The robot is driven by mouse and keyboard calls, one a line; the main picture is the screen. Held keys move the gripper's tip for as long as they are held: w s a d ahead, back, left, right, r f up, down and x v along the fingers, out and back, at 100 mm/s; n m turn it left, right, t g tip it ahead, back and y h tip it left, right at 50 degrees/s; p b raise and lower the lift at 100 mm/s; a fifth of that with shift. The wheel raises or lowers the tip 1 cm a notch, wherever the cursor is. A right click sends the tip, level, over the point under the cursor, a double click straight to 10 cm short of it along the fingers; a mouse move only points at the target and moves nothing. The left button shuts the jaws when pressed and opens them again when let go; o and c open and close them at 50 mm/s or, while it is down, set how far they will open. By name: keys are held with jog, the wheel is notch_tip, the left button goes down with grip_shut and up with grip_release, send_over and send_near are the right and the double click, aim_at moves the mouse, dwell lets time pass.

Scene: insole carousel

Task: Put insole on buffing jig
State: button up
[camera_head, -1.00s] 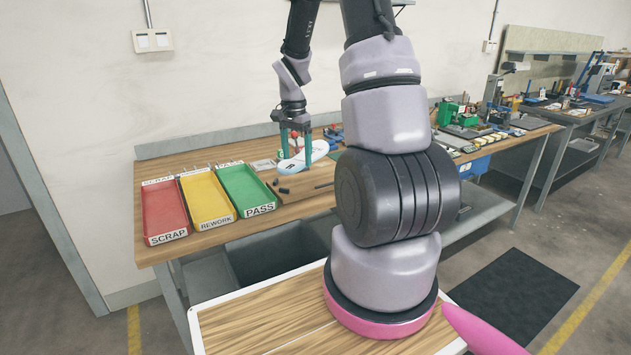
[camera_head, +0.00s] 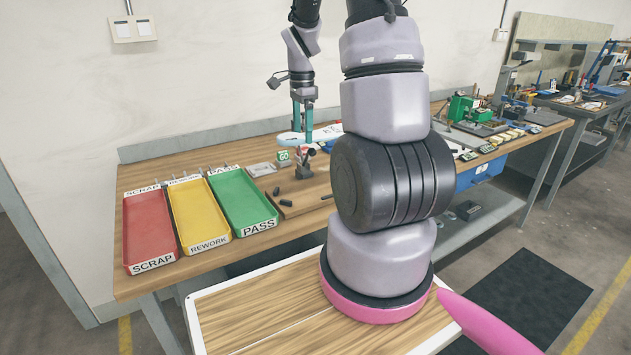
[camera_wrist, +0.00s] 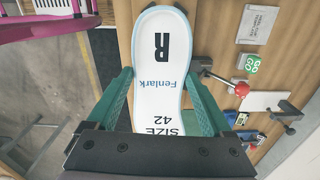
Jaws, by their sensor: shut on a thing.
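The insole (camera_head: 325,133) is white with a light blue edge. In the wrist view the insole (camera_wrist: 160,75) shows "R", "Fenlark" and "SIZE 42" on its face. My gripper (camera_head: 302,137) has its two teal fingers on either side of it and is shut on it, as the wrist view (camera_wrist: 160,88) also shows. The insole is held roughly level above the bench. Below it stands a small dark fixture (camera_head: 304,168) with a reddish top. I cannot tell which object is the buffing jig.
Red SCRAP (camera_head: 150,262), yellow REWORK (camera_head: 208,243) and green PASS (camera_head: 257,227) trays lie at the bench's left. A GO block (camera_head: 283,157) and small black pieces sit near the fixture. A green machine (camera_head: 462,107) and several small items crowd the right. My arm hides the bench's middle.

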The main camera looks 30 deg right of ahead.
aim_at(304, 193)
jog(key=shift+w+f, duration=0.2)
jog(key=shift+f, duration=0.1)
notch_tip(304, 193, down, 17)
jog(key=shift+f, duration=0.2)
jog(key=o, duration=1.1)
jog(key=shift+f, duration=0.1)
